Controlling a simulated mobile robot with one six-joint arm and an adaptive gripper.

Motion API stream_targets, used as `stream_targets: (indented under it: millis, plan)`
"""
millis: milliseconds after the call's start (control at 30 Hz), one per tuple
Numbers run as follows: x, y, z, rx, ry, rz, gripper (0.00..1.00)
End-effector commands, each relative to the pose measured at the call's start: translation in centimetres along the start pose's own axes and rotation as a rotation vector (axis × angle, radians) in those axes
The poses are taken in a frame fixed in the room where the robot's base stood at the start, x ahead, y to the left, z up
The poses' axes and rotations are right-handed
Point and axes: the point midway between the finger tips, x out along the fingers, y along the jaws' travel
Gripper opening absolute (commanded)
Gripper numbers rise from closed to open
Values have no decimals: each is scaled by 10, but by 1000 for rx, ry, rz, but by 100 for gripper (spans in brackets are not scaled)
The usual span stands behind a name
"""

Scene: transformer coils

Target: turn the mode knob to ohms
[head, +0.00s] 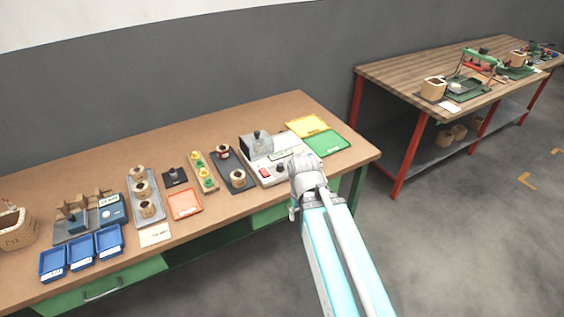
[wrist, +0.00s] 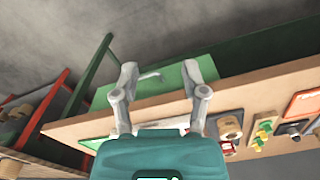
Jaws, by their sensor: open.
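A white bench instrument (head: 257,166) stands at the right part of the long table, with a red switch, a small display and a grey fixture on its top. A smaller blue device with a display (head: 112,209) stands at the left. My gripper (wrist: 160,72) is open and empty in the wrist view, in front of the table's edge and green drawer. In the head view, my arm's end is by the table's front edge, right of the white instrument.
Yellow (head: 307,126) and green (head: 326,143) trays lie at the right. An orange tray (head: 185,204), blue bins (head: 81,252) and a grey tray of coils (head: 146,217) lie left. A second table (head: 390,75) stands at the back right. The floor between is clear.

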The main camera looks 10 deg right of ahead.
Motion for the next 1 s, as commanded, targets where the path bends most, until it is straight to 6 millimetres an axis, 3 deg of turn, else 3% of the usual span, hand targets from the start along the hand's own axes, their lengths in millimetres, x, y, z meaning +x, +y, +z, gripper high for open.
stream_targets:
  millis: [233,300,367,567,767,1000]
  plan:
    - [0,0,0,0,0,0,57]
    - [0,0,0,0,0,0,70]
    - [0,0,0,0,0,0,72]
    - [-8,-4,-25,-78,0,0,72]
    - [-26,-4,-82,-272,0,0,72]
    - [-54,-4,-176,-614,0,0,72]
